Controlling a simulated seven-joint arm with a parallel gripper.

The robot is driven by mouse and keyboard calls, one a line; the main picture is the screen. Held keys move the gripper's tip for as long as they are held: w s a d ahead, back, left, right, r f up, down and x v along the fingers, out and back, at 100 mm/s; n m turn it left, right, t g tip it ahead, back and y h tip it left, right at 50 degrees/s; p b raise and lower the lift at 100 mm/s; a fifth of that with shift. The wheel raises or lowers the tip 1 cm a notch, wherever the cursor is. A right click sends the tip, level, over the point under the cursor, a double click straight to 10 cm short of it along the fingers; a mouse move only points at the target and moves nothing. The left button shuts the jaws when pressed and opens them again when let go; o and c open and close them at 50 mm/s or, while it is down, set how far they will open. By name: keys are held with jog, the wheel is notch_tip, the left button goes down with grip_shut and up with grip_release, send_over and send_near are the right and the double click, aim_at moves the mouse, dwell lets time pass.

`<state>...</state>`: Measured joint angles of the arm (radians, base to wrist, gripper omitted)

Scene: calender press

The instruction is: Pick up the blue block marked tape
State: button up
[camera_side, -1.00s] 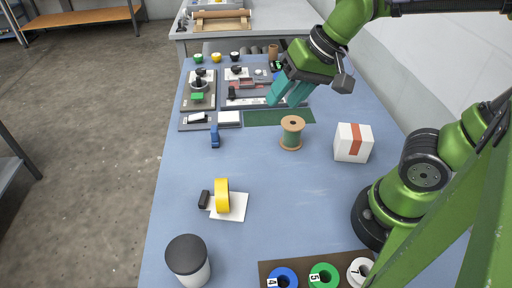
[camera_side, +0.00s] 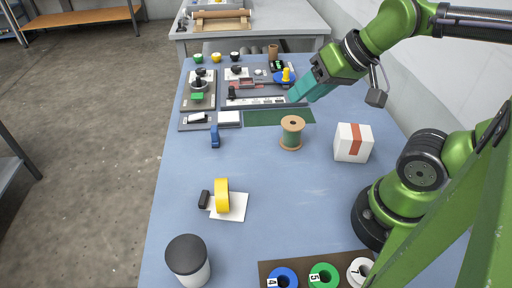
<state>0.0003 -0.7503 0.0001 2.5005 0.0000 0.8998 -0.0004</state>
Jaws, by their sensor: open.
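A small blue object (camera_side: 215,137) stands on the blue table, left of the middle; it is the only blue block-like thing I make out, and no marking on it is readable. My gripper (camera_side: 297,95) has teal fingers and is open and empty. It hangs over the back right of the table, near the right end of the grey press plates, above and to the right of the blue object and well apart from it. The fingers overlap in this view, so the gap between them is hard to see.
A thread spool (camera_side: 291,133) and a white box with a red stripe (camera_side: 352,142) stand right of middle. A dark-lidded jar (camera_side: 188,260) and numbered rings (camera_side: 324,275) are at the front. The middle table is mostly clear.

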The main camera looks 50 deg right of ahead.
jog(key=shift+o, duration=0.7)
jog(key=shift+f, duration=0.1)
jog(key=m+g+h, duration=0.2)
jog(key=m+g, duration=0.4)
jog(key=g, duration=0.1)
send_over(214, 128)
jog(key=f, duration=1.5)
jog(key=shift+w+a+f, duration=0.1)
jog(key=shift+w+f, duration=0.1)
jog(key=shift+f, duration=0.05)
jog(key=shift+s+f, duration=0.2)
jog(key=shift+f, duration=2.95)
